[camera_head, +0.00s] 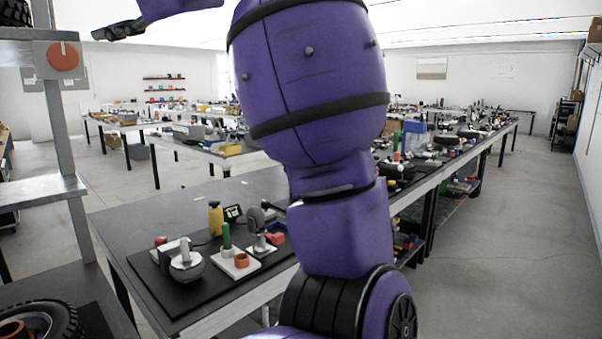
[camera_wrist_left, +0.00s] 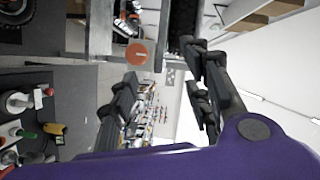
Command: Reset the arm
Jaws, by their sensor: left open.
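My purple left arm (camera_head: 312,90) rises through the middle of the head view and hides much of the bench behind it. Its black gripper (camera_head: 120,30) is at the upper left, raised in free air, to the right of a metal post with an orange round knob (camera_head: 63,56). In the left wrist view the two black fingers of the gripper (camera_wrist_left: 160,98) stand wide apart with nothing between them. The orange knob (camera_wrist_left: 137,52) shows beyond them there. My right gripper is not seen.
A dark bench (camera_head: 150,215) holds a black mat with a yellow bottle (camera_head: 215,218), a green cylinder (camera_head: 226,236) and small parts. A tyre (camera_head: 45,318) lies at the lower left. More cluttered tables stand behind. The floor at the right (camera_head: 510,240) is clear.

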